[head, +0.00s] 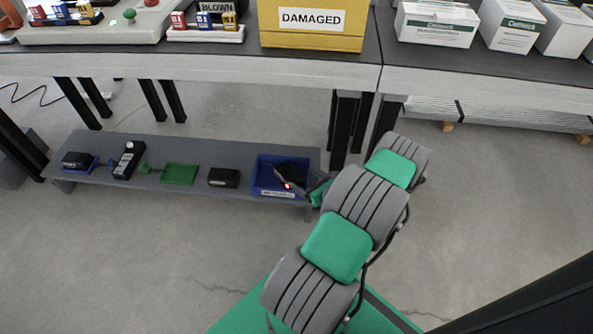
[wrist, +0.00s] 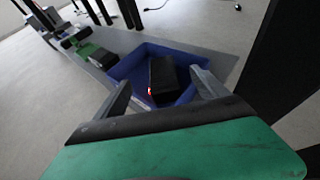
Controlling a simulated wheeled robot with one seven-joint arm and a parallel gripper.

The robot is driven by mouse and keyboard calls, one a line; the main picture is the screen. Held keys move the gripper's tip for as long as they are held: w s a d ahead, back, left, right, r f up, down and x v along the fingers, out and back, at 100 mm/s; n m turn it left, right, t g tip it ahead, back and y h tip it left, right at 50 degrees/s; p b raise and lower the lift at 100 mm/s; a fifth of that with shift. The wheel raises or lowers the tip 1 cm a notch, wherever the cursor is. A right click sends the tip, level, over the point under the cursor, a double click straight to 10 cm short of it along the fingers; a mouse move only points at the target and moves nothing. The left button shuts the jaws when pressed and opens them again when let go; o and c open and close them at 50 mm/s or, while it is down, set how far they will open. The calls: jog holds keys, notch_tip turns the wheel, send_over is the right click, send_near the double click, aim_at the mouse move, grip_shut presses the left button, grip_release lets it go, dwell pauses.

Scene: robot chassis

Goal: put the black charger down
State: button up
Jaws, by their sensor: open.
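The black charger (wrist: 162,75) is a dark block with a small red light. In the wrist view it is inside the blue bin (wrist: 122,66), tilted in the picture. It also shows as a dark shape in the blue bin (head: 258,178) in the head view, partly covered by my gripper (head: 296,184). My gripper, also in the wrist view (wrist: 162,92), is open, with one finger on each side of the charger. I cannot tell whether the fingers touch it. The underside of the charger is hidden.
The bin stands at the right end of a low grey shelf (head: 150,146). A black box (head: 224,178), a green tray (head: 180,174) and other black devices stand to its left. Table legs (head: 345,130) rise behind. A yellow DAMAGED box (head: 312,24) is on the table above.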

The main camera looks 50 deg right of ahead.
jog(key=shift+s+r, duration=0.25)
jog(key=shift+s, duration=0.1)
jog(key=w+a+r+n+g+y, duration=0.3)
jog(key=w+a+r+n, duration=0.2)
jog(key=a+r+n, duration=0.35)
jog(key=w+a+r+n+g+y, duration=0.3)
jog(key=w+a+r+n+g, duration=0.15)
jog(key=a+n, duration=0.6)
jog(key=s+a+r+n+g+h, duration=0.2)
jog(key=s+a+r+n, duration=0.1)
jog(key=a+r+n, duration=0.55)
jog(key=s+a+r+n+g+h, duration=0.2)
jog(key=s+a+r+n, duration=0.6)
jog(key=s, duration=0.4)
jog(key=shift+s+a+n, duration=0.25)
jog(key=shift+a+n, duration=0.35)
jog(key=shift+n, duration=0.35)
jog(key=shift+d, duration=0.1)
